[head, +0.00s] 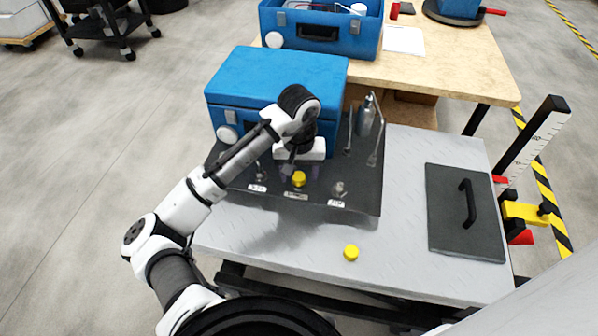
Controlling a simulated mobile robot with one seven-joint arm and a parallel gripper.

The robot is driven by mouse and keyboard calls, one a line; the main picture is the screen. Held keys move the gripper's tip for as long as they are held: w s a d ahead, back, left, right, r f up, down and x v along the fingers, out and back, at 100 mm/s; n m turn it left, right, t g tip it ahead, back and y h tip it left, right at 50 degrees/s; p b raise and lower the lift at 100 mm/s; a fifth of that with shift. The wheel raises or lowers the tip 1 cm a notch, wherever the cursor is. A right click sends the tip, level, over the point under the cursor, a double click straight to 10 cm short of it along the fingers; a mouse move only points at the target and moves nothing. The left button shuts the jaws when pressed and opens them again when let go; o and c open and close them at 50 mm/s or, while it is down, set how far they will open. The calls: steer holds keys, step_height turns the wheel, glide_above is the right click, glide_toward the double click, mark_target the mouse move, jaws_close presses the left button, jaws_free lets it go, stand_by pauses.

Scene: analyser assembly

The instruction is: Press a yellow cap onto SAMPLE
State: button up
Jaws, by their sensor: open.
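One yellow cap (299,178) sits at the middle fitting of the dark panel (362,190), above the middle label (296,195). The label text is too small to read surely, so I cannot tell which fitting is SAMPLE. My gripper (301,170) is open, close above and behind this cap. Whether its fingers touch the cap cannot be told. A second yellow cap (351,252) lies on the grey tabletop (290,255) in front of the panel. The left fitting (261,176) and right fitting (339,188) show no yellow cap.
A blue case (275,78) stands behind the panel, partly hidden by my arm. A bottle (366,116) and thin upright rods stand at the panel's back right. A dark plate with a handle (466,212) lies at the right. The front tabletop is mostly clear.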

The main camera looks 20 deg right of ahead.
steer(key=shift+r, duration=0.1)
step_height(320, 180, up, 14)
steer(key=p, duration=0.1)
steer(key=shift+f, duration=0.2)
stand_by(0.4)
